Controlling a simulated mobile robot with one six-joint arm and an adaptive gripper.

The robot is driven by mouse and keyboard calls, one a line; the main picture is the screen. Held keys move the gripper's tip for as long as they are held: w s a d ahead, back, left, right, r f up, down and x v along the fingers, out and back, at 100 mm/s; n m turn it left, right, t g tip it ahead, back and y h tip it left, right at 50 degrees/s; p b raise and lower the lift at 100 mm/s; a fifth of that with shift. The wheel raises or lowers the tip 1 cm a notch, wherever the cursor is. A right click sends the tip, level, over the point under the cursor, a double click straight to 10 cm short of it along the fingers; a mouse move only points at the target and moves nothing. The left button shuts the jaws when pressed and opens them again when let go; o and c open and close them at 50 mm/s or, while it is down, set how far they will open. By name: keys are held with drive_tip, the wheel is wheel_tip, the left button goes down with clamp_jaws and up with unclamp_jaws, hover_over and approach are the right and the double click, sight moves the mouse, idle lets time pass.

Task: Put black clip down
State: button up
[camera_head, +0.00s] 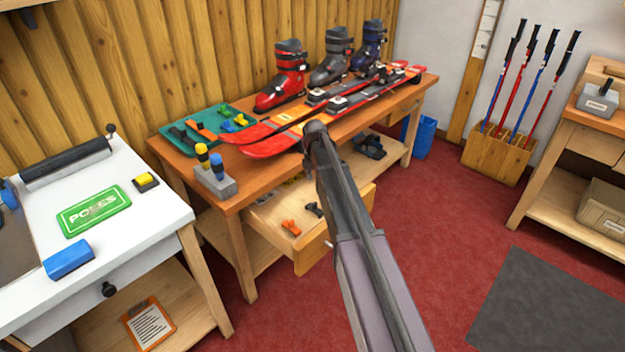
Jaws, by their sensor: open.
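An open wooden drawer (318,247) under the ski bench holds a black clip (314,209) and an orange clip (290,227). The black clip lies close to the left edge of my arm, and part of the drawer behind the arm is hidden. My arm rises from the bottom centre across the drawer and bench edge. I cannot make out my gripper's fingers; they are hidden behind the arm or out of sight.
Red skis (275,147) lie along the wooden bench (240,200), with ski boots (286,78) behind. A grey holder (215,182) with screwdrivers stands at its front left corner. A white table (140,215) is at left, a pole rack (497,155) at right. Red floor is open between.

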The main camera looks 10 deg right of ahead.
drive_tip(key=s+m, duration=0.6)
drive_tip(key=s, duration=0.1)
drive_tip(key=s+m, duration=0.6)
drive_tip(key=s, duration=0.2)
drive_tip(key=shift+a, duration=0.2)
drive_tip(key=s+m, duration=1.3)
drive_tip(key=s, duration=0.1)
drive_tip(key=shift+a, duration=0.15)
